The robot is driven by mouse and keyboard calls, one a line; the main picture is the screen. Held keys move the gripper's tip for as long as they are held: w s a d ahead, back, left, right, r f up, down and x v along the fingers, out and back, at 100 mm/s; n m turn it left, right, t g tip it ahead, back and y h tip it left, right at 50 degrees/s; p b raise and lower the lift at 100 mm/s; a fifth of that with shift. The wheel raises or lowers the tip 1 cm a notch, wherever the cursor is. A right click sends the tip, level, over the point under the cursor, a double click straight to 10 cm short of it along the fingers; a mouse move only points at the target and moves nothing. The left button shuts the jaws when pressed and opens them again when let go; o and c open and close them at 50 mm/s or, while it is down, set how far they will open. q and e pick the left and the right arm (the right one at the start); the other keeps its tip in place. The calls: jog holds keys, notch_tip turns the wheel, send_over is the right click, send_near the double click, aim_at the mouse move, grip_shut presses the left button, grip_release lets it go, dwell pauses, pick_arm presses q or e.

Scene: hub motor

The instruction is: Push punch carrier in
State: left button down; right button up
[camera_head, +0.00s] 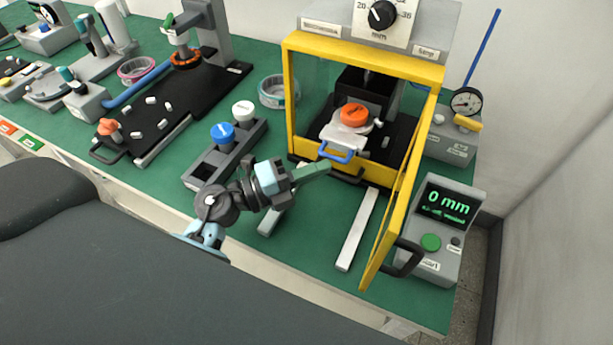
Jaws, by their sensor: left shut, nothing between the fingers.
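The punch carrier (340,138) is a light grey slide with a blue loop handle (338,153) at its front. It carries an orange round part (355,114) and sits in the opening of the yellow-framed press (290,95). The yellow door (391,225) of the press stands open toward the front right. My left gripper (322,169) is shut and empty. Its greenish fingers point right, just left of and in front of the blue handle. I cannot tell whether they touch it. My right gripper is not in view.
A rack with a blue knob (222,133) and a white knob (243,111) stands left of the press. Two light rails (357,229) lie in front. A control box (440,228) reading 0 mm stands right of the door. A dial gauge (466,101) stands behind it.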

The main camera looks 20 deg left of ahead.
aim_at(332, 139)
pick_arm(q)
jog(key=shift+w, duration=0.15)
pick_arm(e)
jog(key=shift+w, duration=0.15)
pick_arm(q)
jog(key=w, duration=0.8)
jog(key=shift+d, duration=0.15)
jog(key=shift+w, duration=0.2)
jog(key=shift+r, duration=0.2)
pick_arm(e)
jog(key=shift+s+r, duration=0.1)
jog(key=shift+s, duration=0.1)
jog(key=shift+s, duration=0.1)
pick_arm(q)
jog(key=shift+s, duration=0.1)
